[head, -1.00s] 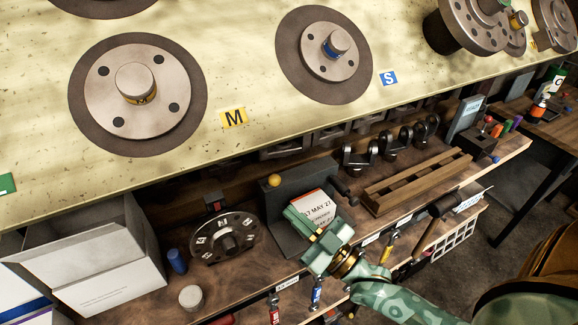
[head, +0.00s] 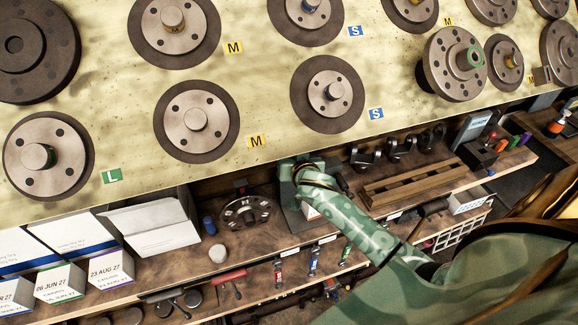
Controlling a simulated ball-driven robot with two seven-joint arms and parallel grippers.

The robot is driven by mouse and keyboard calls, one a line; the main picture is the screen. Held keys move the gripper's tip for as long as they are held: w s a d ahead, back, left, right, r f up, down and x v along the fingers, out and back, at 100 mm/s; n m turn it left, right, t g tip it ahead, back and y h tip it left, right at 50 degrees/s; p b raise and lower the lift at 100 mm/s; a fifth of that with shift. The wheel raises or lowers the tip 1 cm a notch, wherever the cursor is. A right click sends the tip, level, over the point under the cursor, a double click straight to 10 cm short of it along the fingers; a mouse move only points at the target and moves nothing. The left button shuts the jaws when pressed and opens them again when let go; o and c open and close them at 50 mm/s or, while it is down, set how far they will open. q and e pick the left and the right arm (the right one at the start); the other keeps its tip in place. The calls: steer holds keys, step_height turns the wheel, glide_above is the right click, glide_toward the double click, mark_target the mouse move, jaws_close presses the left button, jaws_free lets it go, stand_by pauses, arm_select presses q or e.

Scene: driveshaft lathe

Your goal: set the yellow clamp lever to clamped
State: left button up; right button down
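The yellow clamp lever is not visible now. Its yellow ball knob showed earlier at the upper left of a dark block fixture (head: 291,217) on the wooden bench, and my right gripper now covers that spot. My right gripper (head: 288,178) is at the top of the fixture, under the edge of the pale board, with its arm coming in from the right. Its fingertips are hidden, so I cannot tell whether they touch the lever or are open. My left gripper is not in view.
A pale board (head: 262,95) with several flanged discs overhangs the bench. A round dark dial (head: 246,212) and a blue cylinder (head: 209,225) stand left of the fixture. A slotted wooden rack (head: 417,178) is to the right. White boxes (head: 152,225) stand at left.

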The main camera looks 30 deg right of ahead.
steer(key=f, duration=0.1)
steer(key=w+f, duration=0.1)
steer(key=f, duration=0.1)
steer(key=shift+w+f, duration=0.2)
steer(key=shift+w, duration=0.1)
steer(key=shift+s+a+f, duration=0.25)
steer(key=shift+s+f, duration=0.2)
steer(key=shift+s, duration=0.1)
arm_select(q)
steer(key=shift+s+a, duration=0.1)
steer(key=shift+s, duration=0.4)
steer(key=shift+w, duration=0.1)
arm_select(e)
steer(key=shift+w, duration=0.1)
